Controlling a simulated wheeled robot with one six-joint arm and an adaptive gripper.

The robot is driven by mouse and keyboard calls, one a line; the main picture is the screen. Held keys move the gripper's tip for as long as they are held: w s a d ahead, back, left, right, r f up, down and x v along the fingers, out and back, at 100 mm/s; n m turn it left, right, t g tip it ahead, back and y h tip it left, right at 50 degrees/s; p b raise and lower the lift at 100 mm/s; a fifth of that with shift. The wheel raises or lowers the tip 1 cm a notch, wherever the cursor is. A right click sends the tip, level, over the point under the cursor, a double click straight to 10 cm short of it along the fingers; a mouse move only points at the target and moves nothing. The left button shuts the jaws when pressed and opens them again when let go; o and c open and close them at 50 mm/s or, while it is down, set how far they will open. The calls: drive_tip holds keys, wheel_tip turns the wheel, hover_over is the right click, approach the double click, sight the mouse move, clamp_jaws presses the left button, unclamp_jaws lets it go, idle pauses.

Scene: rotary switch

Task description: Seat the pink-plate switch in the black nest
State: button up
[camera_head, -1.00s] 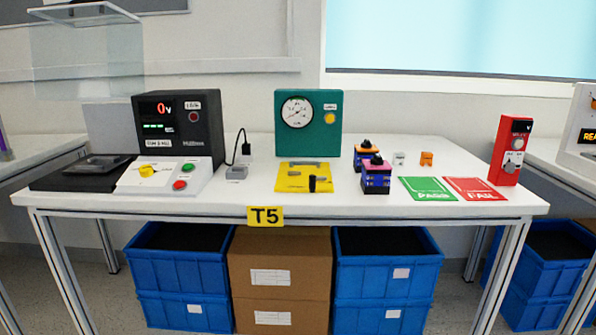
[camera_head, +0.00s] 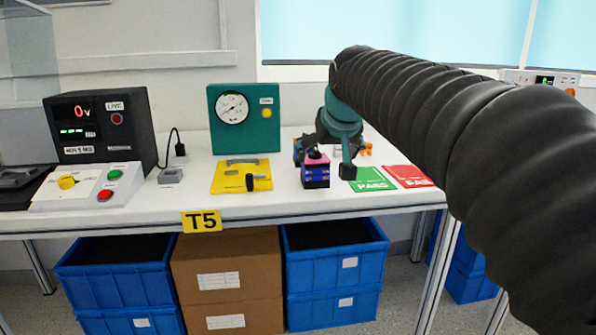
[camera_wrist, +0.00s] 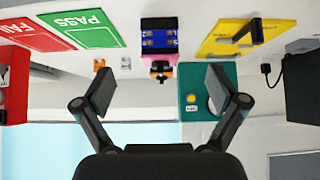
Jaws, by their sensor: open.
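The pink-plate switch (camera_head: 316,178) stands on the table right of centre, a dark blue block with a pink top plate and a dark knob. In the wrist view, where the scene is upside down, the switch (camera_wrist: 160,36) lies at the top middle. My gripper (camera_head: 329,158) is open around the switch's far side in the head view, apart from it as far as I can tell. In the wrist view my gripper (camera_wrist: 160,88) has fingers wide apart with nothing between them. A black flat fixture (camera_head: 14,180), perhaps the nest, is cut off at the left edge.
A yellow fixture (camera_head: 230,178) with a black handle stands left of the switch. Green PASS (camera_head: 372,180) and red FAIL (camera_head: 407,177) cards lie to the right. A teal gauge box (camera_head: 243,135) stands behind.

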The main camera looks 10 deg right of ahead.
sight(318, 152)
drive_tip(key=w+f, duration=0.1)
drive_tip(key=w, duration=0.2)
drive_tip(key=w+f, duration=0.1)
drive_tip(key=w, duration=0.2)
drive_tip(key=w+f, duration=0.1)
drive_tip(key=w, duration=0.3)
drive_tip(key=shift+f, duration=0.35)
drive_tip(key=shift+x, duration=2.75)
drive_tip(key=shift+s+f, duration=0.1)
drive_tip(key=shift+s, duration=0.05)
drive_tip(key=c, duration=1.4)
